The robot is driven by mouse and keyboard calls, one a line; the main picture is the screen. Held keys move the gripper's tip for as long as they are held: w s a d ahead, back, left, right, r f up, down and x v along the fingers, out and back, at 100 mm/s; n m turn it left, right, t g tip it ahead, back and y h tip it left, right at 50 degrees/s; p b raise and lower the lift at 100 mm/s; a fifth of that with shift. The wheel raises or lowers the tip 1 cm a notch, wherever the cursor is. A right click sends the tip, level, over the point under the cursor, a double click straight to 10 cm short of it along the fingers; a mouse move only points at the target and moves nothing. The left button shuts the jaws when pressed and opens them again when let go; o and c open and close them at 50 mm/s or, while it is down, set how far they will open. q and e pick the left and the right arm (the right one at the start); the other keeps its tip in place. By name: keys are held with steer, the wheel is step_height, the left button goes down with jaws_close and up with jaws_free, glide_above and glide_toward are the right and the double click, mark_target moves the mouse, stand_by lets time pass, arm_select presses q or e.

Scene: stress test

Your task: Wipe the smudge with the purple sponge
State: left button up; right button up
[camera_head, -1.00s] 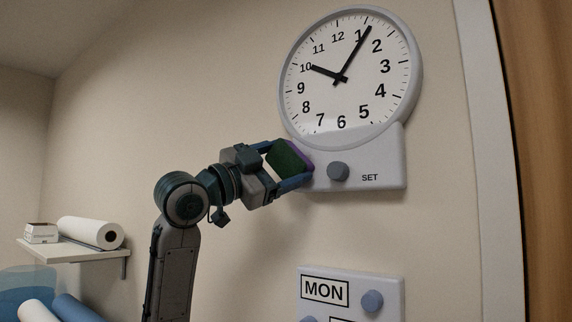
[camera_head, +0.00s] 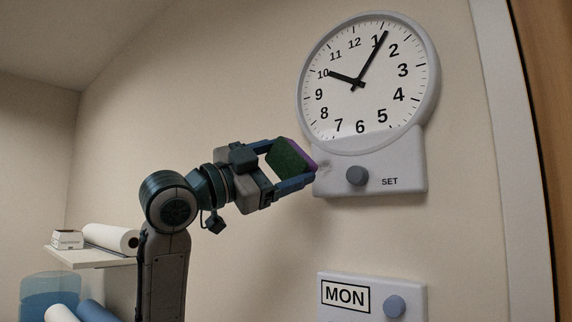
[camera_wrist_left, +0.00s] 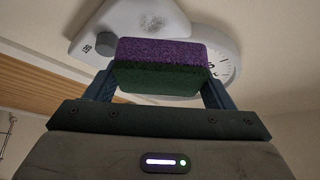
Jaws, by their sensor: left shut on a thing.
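The purple sponge (camera_head: 288,157) has a dark green layer and a purple layer. My left gripper (camera_head: 296,163) is shut on it by its two sides, beside the left edge of the clock's lower panel (camera_head: 405,165). In the wrist view the sponge (camera_wrist_left: 160,52) sits between the fingers (camera_wrist_left: 158,85), purple layer facing the panel. A grey speckled smudge (camera_wrist_left: 152,22) shows on the pale panel there, just beyond the sponge. In the head view a faint mark is near the sponge's right end. Whether the sponge touches the panel I cannot tell. My right gripper is in neither view.
The panel carries a round grey knob (camera_head: 356,176) beside the sponge. The round clock face (camera_head: 365,85) is above. A MON panel (camera_head: 346,297) is below. A shelf (camera_head: 90,257) with a white roll is at lower left. A door frame (camera_head: 505,130) stands at right.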

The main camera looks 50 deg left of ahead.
mark_target(288, 154)
arm_select(q)
steer(key=shift+a, duration=0.1)
steer(key=shift+s+d, duration=0.2)
steer(key=shift+s, duration=1.4)
steer(key=shift+w, duration=0.25)
steer(key=shift+s, duration=0.15)
